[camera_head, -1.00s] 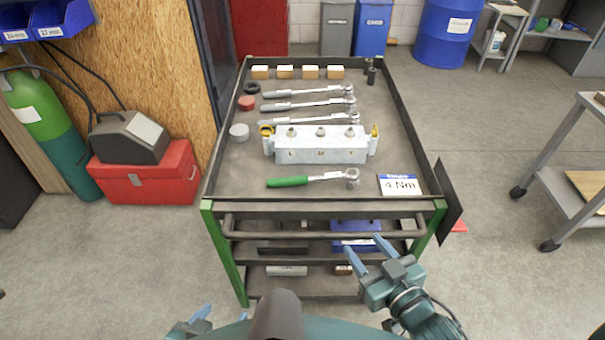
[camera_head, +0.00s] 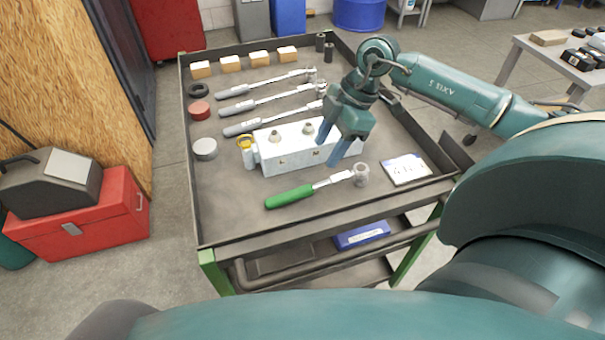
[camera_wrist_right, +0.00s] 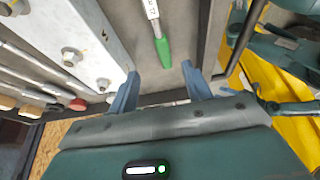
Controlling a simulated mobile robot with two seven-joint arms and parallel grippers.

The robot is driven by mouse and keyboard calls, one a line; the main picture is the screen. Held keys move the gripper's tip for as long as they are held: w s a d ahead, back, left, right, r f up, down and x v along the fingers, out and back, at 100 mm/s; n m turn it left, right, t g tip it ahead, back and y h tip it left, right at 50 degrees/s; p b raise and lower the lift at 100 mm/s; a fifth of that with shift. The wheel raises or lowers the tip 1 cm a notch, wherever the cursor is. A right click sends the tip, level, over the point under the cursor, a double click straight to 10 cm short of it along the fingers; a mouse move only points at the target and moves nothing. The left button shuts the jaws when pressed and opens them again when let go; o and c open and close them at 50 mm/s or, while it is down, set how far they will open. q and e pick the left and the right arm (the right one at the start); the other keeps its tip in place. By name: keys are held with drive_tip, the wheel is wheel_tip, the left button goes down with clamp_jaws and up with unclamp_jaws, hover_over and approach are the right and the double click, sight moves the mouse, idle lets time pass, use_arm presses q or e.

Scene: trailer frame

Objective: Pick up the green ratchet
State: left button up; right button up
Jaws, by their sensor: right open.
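The green ratchet (camera_head: 290,197) lies on the cart's top tray, in front of the white block. Its green handle points left and its metal head is at the right. In the right wrist view its green handle (camera_wrist_right: 163,50) shows ahead of the fingers, in line with the gap between them. My right gripper (camera_head: 328,152) is above the tray over the white block, pointing down, open and empty, apart from the ratchet. It hides part of the block. In the right wrist view the fingers (camera_wrist_right: 160,82) are spread. My left gripper is not in view.
The white block (camera_head: 284,160) with bolts stands just behind the ratchet. Several grey-handled ratchets (camera_head: 262,102), wooden blocks (camera_head: 230,63) and round caps (camera_head: 199,111) lie farther back. A white sign (camera_head: 406,170) lies right of the ratchet head. The cart tray (camera_head: 230,222) has raised rims.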

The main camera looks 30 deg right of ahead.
sight(307, 187)
drive_tip(key=x, duration=1.2)
drive_tip(key=shift+s+a+f, duration=0.1)
drive_tip(key=shift+f, duration=0.25)
drive_tip(key=shift+c, duration=0.6)
clamp_jaws()
drive_tip(key=shift+r, duration=0.1)
